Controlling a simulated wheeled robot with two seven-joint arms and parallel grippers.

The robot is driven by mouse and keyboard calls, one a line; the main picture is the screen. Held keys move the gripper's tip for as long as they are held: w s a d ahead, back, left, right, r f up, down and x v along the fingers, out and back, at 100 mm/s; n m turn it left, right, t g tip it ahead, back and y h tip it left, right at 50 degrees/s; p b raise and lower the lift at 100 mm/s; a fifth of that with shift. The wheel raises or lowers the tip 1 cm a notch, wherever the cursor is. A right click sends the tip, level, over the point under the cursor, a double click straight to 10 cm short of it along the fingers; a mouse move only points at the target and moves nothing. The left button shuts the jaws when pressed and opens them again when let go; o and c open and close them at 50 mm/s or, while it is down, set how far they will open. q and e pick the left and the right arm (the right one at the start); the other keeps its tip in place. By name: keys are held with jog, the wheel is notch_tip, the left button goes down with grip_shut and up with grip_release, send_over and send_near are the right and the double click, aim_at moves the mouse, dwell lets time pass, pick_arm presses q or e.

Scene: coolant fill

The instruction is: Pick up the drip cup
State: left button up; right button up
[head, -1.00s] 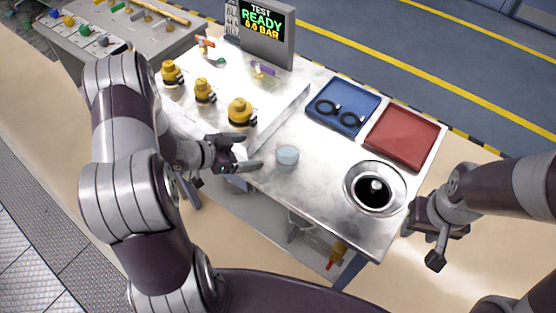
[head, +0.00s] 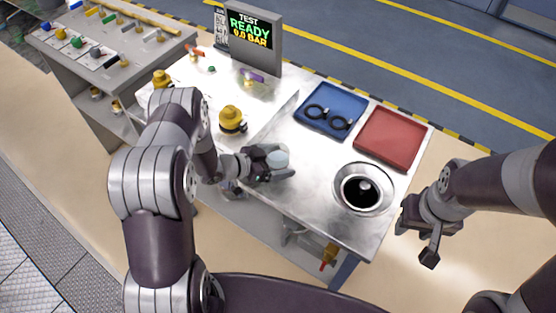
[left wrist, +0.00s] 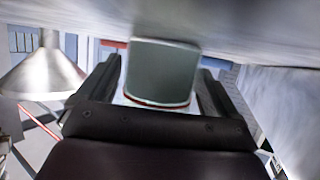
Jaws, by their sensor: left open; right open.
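The drip cup (head: 278,160) is a small pale, translucent cup on the metal bench top. My left gripper (head: 277,165) is open at the cup, with one finger on each side of it. In the left wrist view the cup (left wrist: 160,72) looks grey-green and sits between the two spread fingers of the left gripper (left wrist: 160,90). I cannot tell whether either finger touches it. My right gripper (head: 418,232) is open and empty, off the bench's right end.
A steel funnel bowl (head: 340,200) stands to the right of the cup. A blue tray (head: 357,103) with black rings and a red tray (head: 395,138) lie behind. A yellow-capped fitting (head: 231,118) stands left. A test display (head: 250,30) is at the back.

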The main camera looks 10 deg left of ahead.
aim_at(279, 151)
pick_arm(q)
jog(key=shift+s+r, duration=0.1)
jog(key=shift+s, duration=0.05)
jog(key=c, duration=1.1)
jog(key=shift+c, duration=0.2)
jog(key=shift+r, duration=1.8)
jog(key=shift+w+d+r+b, duration=0.15)
jog(key=shift+w+r+b, duration=0.05)
jog(key=shift+r+b, duration=0.15)
jog(key=w+d+r+b, duration=0.2)
jog(key=w+d+r, duration=0.3)
jog(key=d, duration=0.4)
jog(key=shift+w+d+r, duration=0.25)
jog(key=shift+d+r, duration=0.15)
jog(key=shift+r, duration=0.45)
